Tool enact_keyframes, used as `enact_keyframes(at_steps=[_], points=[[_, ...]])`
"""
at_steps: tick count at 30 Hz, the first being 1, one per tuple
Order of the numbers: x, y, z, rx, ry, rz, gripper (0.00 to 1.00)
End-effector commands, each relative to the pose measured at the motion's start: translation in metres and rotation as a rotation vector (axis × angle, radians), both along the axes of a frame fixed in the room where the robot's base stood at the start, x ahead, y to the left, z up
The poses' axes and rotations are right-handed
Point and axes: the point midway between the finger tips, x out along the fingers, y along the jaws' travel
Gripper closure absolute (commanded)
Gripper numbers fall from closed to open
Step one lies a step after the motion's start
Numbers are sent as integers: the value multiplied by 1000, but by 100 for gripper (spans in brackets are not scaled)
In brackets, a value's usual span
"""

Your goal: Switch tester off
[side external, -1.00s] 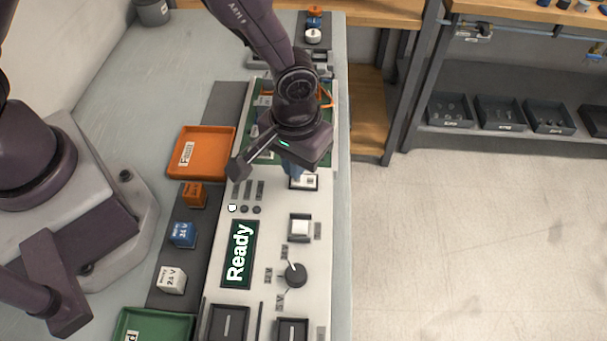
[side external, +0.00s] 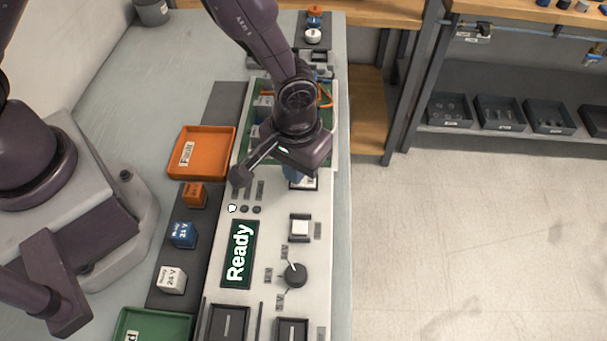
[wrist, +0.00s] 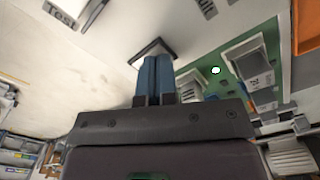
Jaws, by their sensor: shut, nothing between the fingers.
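The tester is a long white panel (side external: 265,212) with a display (side external: 238,252) reading "Ready". A square switch (side external: 304,183) on the panel sits under my gripper and is partly hidden by it. In the wrist view, the switch's dark frame (wrist: 152,48) shows just beyond my fingertips. My gripper (side external: 293,176) is shut and empty, its blue fingers pointing down at this switch. The fingers also show together in the wrist view (wrist: 153,62). Whether they touch the switch I cannot tell.
A white square button (side external: 300,228) and a black knob (side external: 295,274) sit nearer on the panel. An orange tray (side external: 203,152), a green tray (side external: 152,326) and orange, blue (side external: 183,235) and white blocks lie left. A green board area lies behind my gripper.

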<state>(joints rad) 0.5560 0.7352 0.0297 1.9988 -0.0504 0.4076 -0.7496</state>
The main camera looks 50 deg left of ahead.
Motion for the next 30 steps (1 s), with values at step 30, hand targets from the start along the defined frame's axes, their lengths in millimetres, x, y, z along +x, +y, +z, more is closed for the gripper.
enact_keyframes(at_steps=[30], points=[[0, -1, 23, -1, -2, -1, 100]])
